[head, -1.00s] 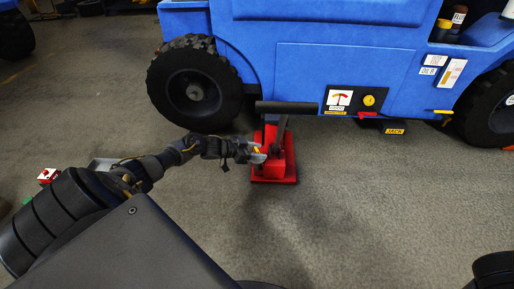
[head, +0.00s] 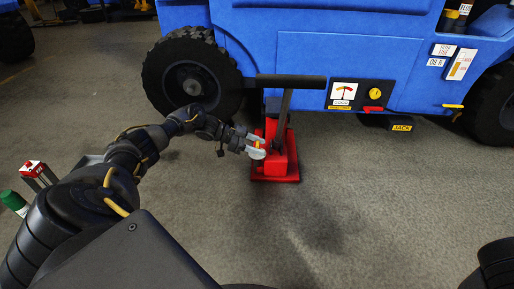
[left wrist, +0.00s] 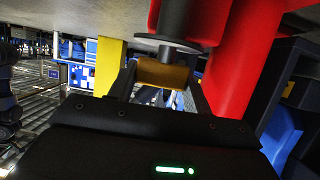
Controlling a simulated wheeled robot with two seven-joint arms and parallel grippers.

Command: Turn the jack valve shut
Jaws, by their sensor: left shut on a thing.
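A red floor jack (head: 276,165) stands on the floor in front of the blue vehicle. Its dark lever rises to a black crossbar (head: 290,81). The small yellow jack valve (head: 257,144) is on the jack's left side. My left gripper (head: 256,149) reaches it from the left and is shut on it. In the left wrist view, a yellow-orange block of the valve (left wrist: 163,74) sits between the fingers, below a dark round disc. The jack's red body (left wrist: 235,60) is just to the right. My right gripper is not in view.
The blue vehicle (head: 340,60) with its black wheel (head: 190,75) stands close behind the jack. A gauge panel (head: 358,95) and a JACK label (head: 402,127) are at right. A red-topped item (head: 32,168) and green bottle (head: 12,202) are at left. Floor in front is clear.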

